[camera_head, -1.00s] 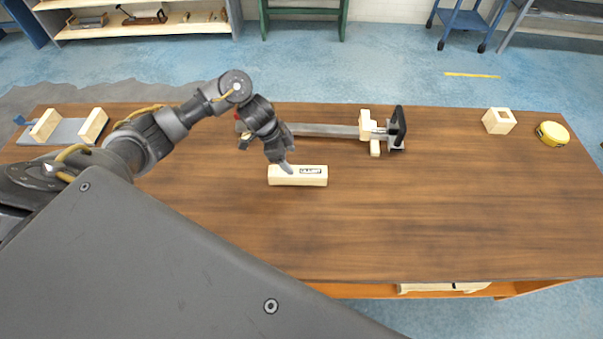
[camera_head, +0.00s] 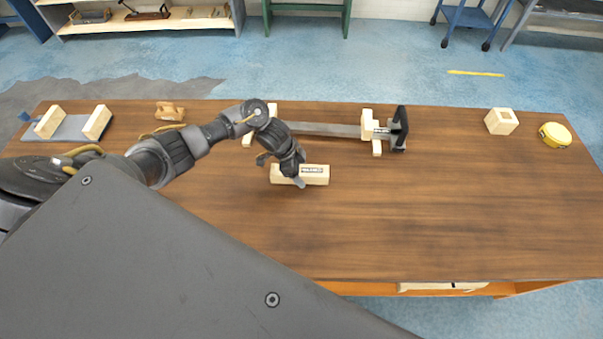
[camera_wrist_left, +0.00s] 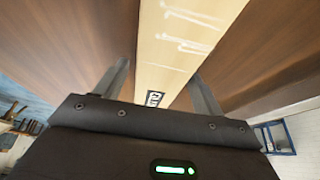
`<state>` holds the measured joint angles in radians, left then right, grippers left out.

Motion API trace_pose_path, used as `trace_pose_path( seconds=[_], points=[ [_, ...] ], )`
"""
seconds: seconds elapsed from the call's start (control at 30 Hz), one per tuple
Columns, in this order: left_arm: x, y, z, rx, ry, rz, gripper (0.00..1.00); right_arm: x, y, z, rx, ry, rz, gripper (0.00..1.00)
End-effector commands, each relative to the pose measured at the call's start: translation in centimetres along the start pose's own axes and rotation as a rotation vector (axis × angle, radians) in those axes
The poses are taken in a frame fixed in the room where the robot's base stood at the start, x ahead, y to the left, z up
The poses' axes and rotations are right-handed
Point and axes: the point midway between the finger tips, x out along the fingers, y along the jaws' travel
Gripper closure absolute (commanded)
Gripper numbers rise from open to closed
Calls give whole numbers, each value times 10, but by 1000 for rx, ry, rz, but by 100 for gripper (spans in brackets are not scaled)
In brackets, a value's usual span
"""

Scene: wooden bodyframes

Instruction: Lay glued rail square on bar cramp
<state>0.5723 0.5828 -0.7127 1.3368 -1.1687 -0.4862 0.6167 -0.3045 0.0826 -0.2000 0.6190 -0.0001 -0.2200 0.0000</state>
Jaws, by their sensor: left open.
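The rail (camera_head: 312,174) is a pale wooden block with a dark label, lying on the brown bench. It also shows in the left wrist view (camera_wrist_left: 180,45), with whitish streaks on its face, running between my two fingers. My left gripper (camera_head: 297,180) is open over the left part of the rail, fingers on either side of it; contact cannot be told. The bar cramp (camera_head: 325,129) lies behind it, a long grey metal bar with pale wooden blocks near both ends and a black end piece (camera_head: 400,128). My arm partly hides its left end. My right gripper is not in view.
A grey board with two wooden blocks (camera_head: 70,127) is at the bench's far left, with a wooden plane-like tool (camera_head: 170,111) nearby. A hollow wooden cube (camera_head: 501,121) and yellow tape measure (camera_head: 555,135) are at right. The bench's front right is clear.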

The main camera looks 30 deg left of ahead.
Motion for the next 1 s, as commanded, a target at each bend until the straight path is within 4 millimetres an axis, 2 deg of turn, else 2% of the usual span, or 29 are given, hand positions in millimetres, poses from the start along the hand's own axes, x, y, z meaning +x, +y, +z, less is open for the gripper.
trace_pose_path(
  seconds=[0.1,0.57,0.83,1.0],
  points=[
    [0,0,0,0,0,0,34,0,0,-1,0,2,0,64],
    [-1,-1,-1,1,1,-1,93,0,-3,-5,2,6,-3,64],
    [-3,-1,-2,1,2,-1,93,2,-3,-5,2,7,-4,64],
    [-16,-2,-6,3,2,-3,93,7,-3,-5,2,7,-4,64]
  ],
)
